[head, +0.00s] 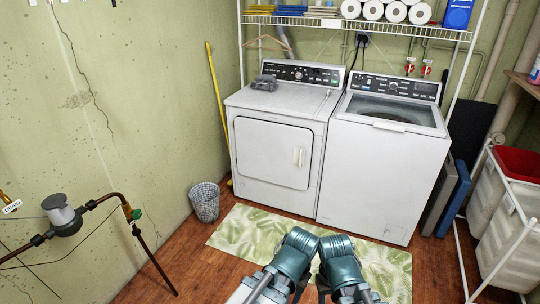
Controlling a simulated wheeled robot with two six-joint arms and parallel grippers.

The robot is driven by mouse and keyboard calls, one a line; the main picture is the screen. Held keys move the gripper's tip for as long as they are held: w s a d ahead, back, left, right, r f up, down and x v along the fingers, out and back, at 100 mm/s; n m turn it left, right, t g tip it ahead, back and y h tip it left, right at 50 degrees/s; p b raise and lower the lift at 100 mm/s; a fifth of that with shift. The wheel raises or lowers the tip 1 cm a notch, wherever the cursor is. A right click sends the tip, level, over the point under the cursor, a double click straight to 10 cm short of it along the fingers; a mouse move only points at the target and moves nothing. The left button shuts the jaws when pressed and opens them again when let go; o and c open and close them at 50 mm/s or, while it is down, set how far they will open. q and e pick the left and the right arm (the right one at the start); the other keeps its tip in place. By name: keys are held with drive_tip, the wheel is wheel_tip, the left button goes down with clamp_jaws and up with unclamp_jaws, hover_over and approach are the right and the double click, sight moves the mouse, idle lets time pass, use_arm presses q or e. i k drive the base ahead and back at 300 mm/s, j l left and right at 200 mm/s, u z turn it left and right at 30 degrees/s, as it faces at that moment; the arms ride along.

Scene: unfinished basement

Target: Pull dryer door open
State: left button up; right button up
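The white dryer (280,115) stands against the back wall, left of the top-loading washer (385,160). Its square front door (265,152) looks closed and flush with the front. A small pale vertical handle (298,157) sits near the door's right edge. My two teal arms show at the bottom centre, close together over the mat and well short of the dryer. Only rounded arm links are visible. I see no fingers of either gripper.
A leafy green mat (235,228) lies on the wood floor before the machines. A wastebasket (205,202) and yellow pole (214,90) stand left of the dryer. Pipes (75,222) jut in at left. A white laundry cart (505,215) stands at right. A grey cloth (264,82) lies on the dryer.

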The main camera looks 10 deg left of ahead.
sight(278, 154)
drive_tip(key=i+j, duration=0.1)
drive_tip(key=i, duration=0.45)
drive_tip(key=i+z, duration=0.1)
drive_tip(key=i, duration=0.5)
drive_tip(key=i+j, duration=0.2)
drive_tip(key=i, duration=0.35)
drive_tip(key=i+j+z, duration=0.1)
drive_tip(key=i, duration=0.45)
drive_tip(key=i+j, duration=0.2)
drive_tip(key=i, duration=0.35)
drive_tip(key=l+z, duration=0.05)
